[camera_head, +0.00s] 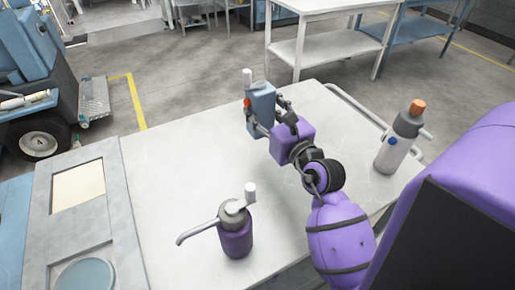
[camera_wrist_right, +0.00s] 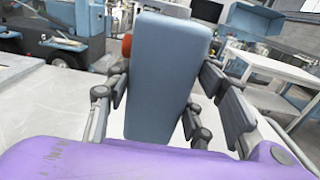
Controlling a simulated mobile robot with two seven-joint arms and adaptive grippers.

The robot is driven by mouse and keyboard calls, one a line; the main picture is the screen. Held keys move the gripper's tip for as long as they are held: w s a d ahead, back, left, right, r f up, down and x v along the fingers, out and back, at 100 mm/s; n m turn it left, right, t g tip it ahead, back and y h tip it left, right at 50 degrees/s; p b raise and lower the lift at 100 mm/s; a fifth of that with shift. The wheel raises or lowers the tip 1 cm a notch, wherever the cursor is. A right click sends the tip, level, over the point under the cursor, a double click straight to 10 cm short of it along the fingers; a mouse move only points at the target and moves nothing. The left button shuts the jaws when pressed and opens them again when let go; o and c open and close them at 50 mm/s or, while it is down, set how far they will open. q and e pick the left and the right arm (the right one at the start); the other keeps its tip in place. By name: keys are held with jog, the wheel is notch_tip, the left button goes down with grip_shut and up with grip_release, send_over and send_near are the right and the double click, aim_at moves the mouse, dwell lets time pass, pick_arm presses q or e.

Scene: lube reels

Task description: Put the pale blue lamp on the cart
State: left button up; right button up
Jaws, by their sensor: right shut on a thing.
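The pale blue lamp (camera_head: 261,104) is a boxy upright body with a white knob on top and an orange-red part on its side. My right gripper (camera_head: 268,116) is shut on it, one finger on each side. In the right wrist view the lamp (camera_wrist_right: 168,75) fills the middle between the fingers and looks slightly tilted. The cart (camera_head: 165,185) has a pale top and a rail handle at its right end. The lamp is over the far part of that top; I cannot tell whether its base touches. My left gripper is not in view.
A dark purple pump bottle (camera_head: 236,232) stands on the near part of the cart top. A grey-white bottle with an orange cap (camera_head: 399,140) stands at the right. A grey panelled unit (camera_head: 115,205) adjoins the left side. The top's left-middle is clear.

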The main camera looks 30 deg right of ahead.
aim_at(264, 137)
jog(key=f, duration=0.5)
jog(key=shift+s+d+f+b, duration=0.2)
jog(key=shift+d+b, duration=0.05)
jog(key=shift+b, duration=0.15)
notch_tip(264, 137, down, 4)
jog(key=shift+r+b, duration=0.1)
jog(key=shift+b, duration=0.2)
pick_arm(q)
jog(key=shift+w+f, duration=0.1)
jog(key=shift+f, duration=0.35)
pick_arm(e)
jog(key=shift+a, duration=0.1)
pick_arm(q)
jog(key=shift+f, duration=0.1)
pick_arm(e)
jog(key=o, duration=1.5)
jog(key=shift+f, duration=0.2)
